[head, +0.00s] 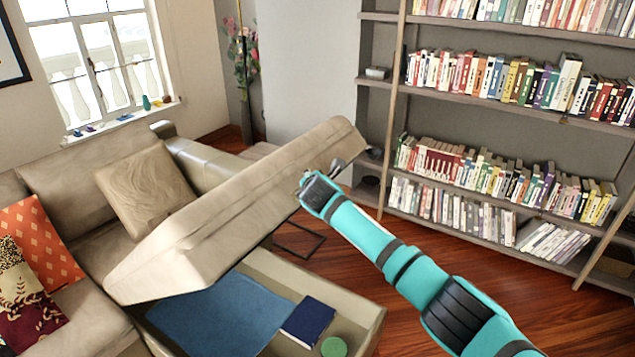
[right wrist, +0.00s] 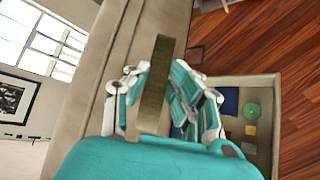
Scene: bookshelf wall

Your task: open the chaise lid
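The beige chaise lid (head: 235,205) is raised and tilted over its storage box (head: 365,320), with the open side facing front right. My right gripper (head: 318,178) is at the lid's right edge. In the right wrist view its fingers (right wrist: 160,72) lie on both sides of a flat brown strap (right wrist: 157,55) on the lid (right wrist: 108,65) and appear closed on it. The box also shows in the right wrist view (right wrist: 262,82). My left gripper is in neither view.
The box holds a blue cloth (head: 215,315), a dark blue book (head: 307,321) and a green round thing (head: 334,347). The sofa (head: 75,200) with cushions is on the left. A bookshelf (head: 395,100) stands behind right.

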